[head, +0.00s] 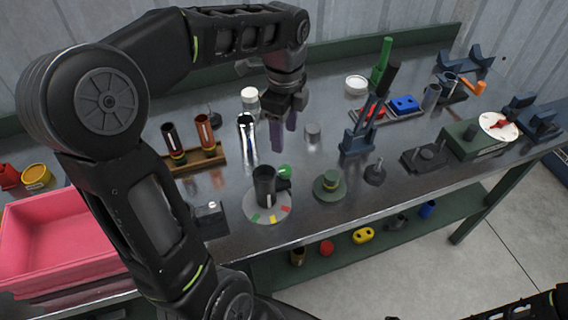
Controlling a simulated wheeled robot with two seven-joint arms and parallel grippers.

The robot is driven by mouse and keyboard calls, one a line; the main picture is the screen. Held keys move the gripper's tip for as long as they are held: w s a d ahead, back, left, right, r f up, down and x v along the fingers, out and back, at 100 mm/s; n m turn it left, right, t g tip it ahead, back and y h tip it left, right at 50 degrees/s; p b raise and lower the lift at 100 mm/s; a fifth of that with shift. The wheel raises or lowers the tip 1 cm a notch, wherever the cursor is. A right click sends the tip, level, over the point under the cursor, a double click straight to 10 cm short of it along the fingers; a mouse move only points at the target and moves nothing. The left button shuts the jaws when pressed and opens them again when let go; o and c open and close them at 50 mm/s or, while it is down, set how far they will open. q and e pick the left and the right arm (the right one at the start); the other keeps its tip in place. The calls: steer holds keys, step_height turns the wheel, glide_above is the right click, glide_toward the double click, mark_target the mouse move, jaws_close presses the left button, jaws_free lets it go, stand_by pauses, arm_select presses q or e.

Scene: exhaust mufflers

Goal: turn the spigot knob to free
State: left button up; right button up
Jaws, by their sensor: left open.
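A dark upright cylinder (265,187), which looks like the spigot, stands on a pale round plate (254,211) with green, yellow and red marks near the front edge of the bench. A green knob-like part (285,171) shows just behind and right of it; I cannot tell how it is turned. My left gripper (284,134) points down with its fingers apart and empty, behind and above the cylinder and not touching it. My right gripper is out of view; only a dark part of my right arm shows at the lower right.
A wooden rack (196,161) with two tubes and a shiny cylinder (247,128) stand left of my gripper. A green round fixture (328,186) and a blue clamp stand (357,141) are to the right. A pink bin (62,238) sits at the left. A white dial with a red pointer (498,126) is far right.

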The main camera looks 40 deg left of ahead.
arm_select(q)
steer(key=b, duration=0.3)
glide_toward(284, 169)
steer(key=shift+d+f+b, duration=0.1)
steer(key=shift+f+b, duration=0.4)
steer(key=shift+b, duration=0.1)
steer(key=shift+f+p, duration=0.35)
steer(key=shift+f, duration=3.55)
steer(key=shift+c, duration=0.3)
jaws_close()
